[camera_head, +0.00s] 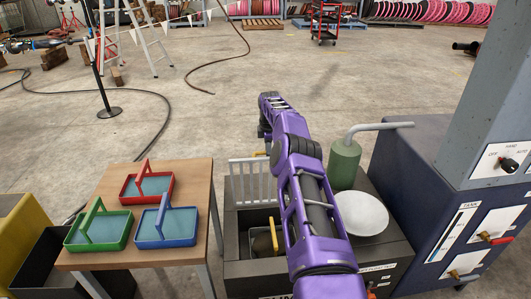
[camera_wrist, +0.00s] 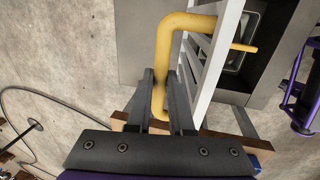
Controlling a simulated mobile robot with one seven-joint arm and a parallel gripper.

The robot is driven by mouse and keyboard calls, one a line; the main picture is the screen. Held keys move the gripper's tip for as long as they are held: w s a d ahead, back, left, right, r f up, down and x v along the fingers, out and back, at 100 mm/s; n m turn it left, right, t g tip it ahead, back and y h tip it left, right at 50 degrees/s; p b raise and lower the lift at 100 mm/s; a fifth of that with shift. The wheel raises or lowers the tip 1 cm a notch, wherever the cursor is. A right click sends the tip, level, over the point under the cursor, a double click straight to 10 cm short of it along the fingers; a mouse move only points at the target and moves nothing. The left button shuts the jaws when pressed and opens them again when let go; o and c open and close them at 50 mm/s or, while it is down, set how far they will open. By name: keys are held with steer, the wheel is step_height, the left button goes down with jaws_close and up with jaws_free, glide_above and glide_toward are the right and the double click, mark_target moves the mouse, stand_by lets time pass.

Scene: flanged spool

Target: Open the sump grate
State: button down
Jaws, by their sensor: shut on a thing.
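The sump grate (camera_head: 246,181) is a pale slatted panel standing steeply raised at the back of the dark sump box (camera_head: 285,272). In the wrist view the grate (camera_wrist: 222,60) shows nearly edge-on. Its bent yellow handle (camera_wrist: 178,24) runs down between the fingers of my gripper (camera_wrist: 166,100), which is shut on it. In the head view my purple arm reaches over the box and hides the gripper and part of the grate. The sump opening is uncovered in front of the grate, with a grey and yellow object (camera_head: 262,242) inside.
A green pump (camera_head: 344,165) with a grey pipe and a white round lid (camera_head: 361,214) sit right of my arm. A blue cabinet (camera_head: 424,180) stands further right. A wooden table (camera_head: 118,178) with red, green and blue trays stands left.

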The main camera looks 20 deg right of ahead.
steer(key=shift+d, duration=0.25)
steer(key=c, duration=1)
jaws_free()
steer(key=shift+o, duration=1)
steer(key=shift+a, duration=0.1)
steer(key=s+a+r+p, duration=0.1)
steer(key=s+r, duration=0.2)
steer(key=r, duration=1.4)
steer(key=shift+s, duration=0.15)
steer(key=shift+r, duration=0.1)
